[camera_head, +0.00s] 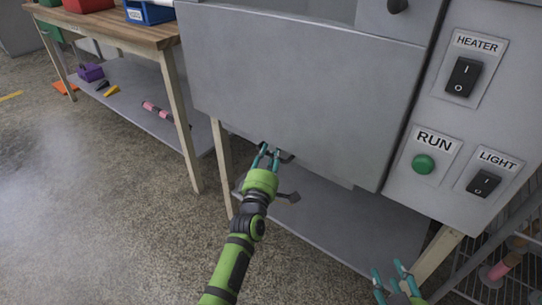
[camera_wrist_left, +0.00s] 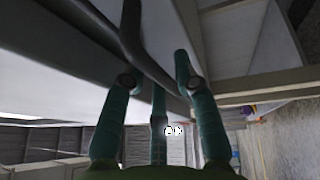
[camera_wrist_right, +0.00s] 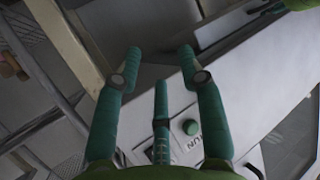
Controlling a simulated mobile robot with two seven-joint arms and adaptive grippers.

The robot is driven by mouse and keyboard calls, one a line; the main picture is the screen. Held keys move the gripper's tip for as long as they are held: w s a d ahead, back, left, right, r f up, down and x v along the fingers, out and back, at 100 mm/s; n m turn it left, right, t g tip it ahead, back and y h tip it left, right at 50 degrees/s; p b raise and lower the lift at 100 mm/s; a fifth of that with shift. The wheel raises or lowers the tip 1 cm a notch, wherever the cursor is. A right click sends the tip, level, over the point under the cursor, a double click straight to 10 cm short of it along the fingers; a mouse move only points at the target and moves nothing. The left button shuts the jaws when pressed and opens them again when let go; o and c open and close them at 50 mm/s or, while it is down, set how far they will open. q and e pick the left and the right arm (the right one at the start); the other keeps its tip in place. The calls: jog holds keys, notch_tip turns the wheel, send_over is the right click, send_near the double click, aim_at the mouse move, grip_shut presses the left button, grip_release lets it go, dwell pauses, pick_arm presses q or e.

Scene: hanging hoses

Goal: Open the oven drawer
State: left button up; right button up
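The grey oven front (camera_head: 300,80) fills the upper middle of the head view. A dark bar handle (camera_head: 288,158) shows at its lower edge, partly hidden by my left gripper. My left gripper (camera_head: 270,150) is at this handle, with its fingers spread. In the left wrist view the dark bar (camera_wrist_left: 142,50) runs slantwise between the open fingers (camera_wrist_left: 155,70); I cannot tell whether they touch it. No gap shows along the oven front. My right gripper (camera_head: 392,272) is open and empty at the lower right; its spread fingers also show in the right wrist view (camera_wrist_right: 160,70).
A control panel with a heater switch (camera_head: 463,77), green run button (camera_head: 423,164) and light switch (camera_head: 483,183) is on the right. A grey shelf (camera_head: 350,225) lies below the oven. A wooden table (camera_head: 110,27) stands left. A wire rack (camera_head: 500,265) is at lower right.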

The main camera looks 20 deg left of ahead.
jog(key=shift+r, duration=0.1)
pick_arm(q)
grip_shut()
pick_arm(e)
jog(key=s+d+f+m+g+h+p, duration=0.1)
jog(key=s+d+f+g+h+p, duration=0.35)
jog(key=s+f+g, duration=0.75)
pick_arm(q)
jog(key=s+a+p, duration=0.2)
jog(key=s+a, duration=0.2)
jog(key=s, duration=0.7)
jog(key=s+a+p, duration=0.2)
jog(key=s+a, duration=0.2)
jog(key=s, duration=0.6)
jog(key=shift+s+p, duration=0.3)
jog(key=shift+s, duration=0.1)
pick_arm(e)
notch_tip(320, 180, down, 14)
jog(key=s+d+t+y, duration=0.1)
jog(key=s, duration=0.1)
jog(key=shift+s+d+y, duration=0.25)
jog(key=shift+y, duration=0.1)
